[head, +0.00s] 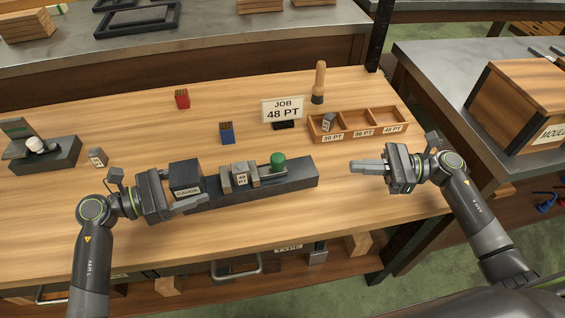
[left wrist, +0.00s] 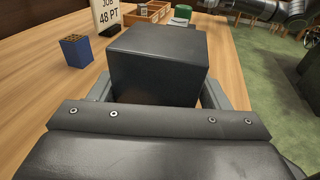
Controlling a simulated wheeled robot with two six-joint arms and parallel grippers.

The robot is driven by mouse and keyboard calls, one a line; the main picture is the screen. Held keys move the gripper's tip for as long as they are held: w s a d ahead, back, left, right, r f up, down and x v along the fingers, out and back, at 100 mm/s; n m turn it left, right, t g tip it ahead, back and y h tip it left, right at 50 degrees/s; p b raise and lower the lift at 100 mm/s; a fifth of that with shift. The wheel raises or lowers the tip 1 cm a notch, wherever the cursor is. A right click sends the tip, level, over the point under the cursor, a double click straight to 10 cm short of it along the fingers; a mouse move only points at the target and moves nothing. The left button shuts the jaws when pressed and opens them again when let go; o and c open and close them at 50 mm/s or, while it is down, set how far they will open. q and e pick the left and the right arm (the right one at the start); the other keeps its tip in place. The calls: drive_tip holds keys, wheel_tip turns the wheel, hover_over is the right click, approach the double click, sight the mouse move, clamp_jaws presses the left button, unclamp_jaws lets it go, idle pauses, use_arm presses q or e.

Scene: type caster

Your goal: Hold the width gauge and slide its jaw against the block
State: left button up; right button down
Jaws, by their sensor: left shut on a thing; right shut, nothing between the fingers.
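The width gauge is a long dark bar (head: 295,182) on the wooden table, with a black body (head: 185,173) labelled GAUGE at its left end. My left gripper (head: 190,195) is shut on that body, which also fills the middle of the left wrist view (left wrist: 157,65). A grey block (head: 241,179) labelled 48 PT sits on the bar between grey jaw pieces. The sliding jaw's green knob (head: 278,160) is right of the block; whether the jaw touches the block I cannot tell. My right gripper (head: 357,166) is shut and empty, to the right of the bar's end.
Behind the gauge stand a JOB 48 PT sign (head: 282,110), a blue block (head: 227,133), a red block (head: 182,99) and a wooden-handled tool (head: 319,82). A three-compartment tray (head: 345,133) holds a grey piece in its left compartment. A dark device (head: 45,153) stands far left.

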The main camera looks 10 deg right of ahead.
use_arm(q)
drive_tip(key=o, duration=1.1)
drive_tip(key=shift+a, duration=0.15)
drive_tip(key=v, duration=1.1)
drive_tip(key=shift+s+a, duration=0.1)
drive_tip(key=shift+a, duration=0.3)
drive_tip(key=shift+s, duration=0.1)
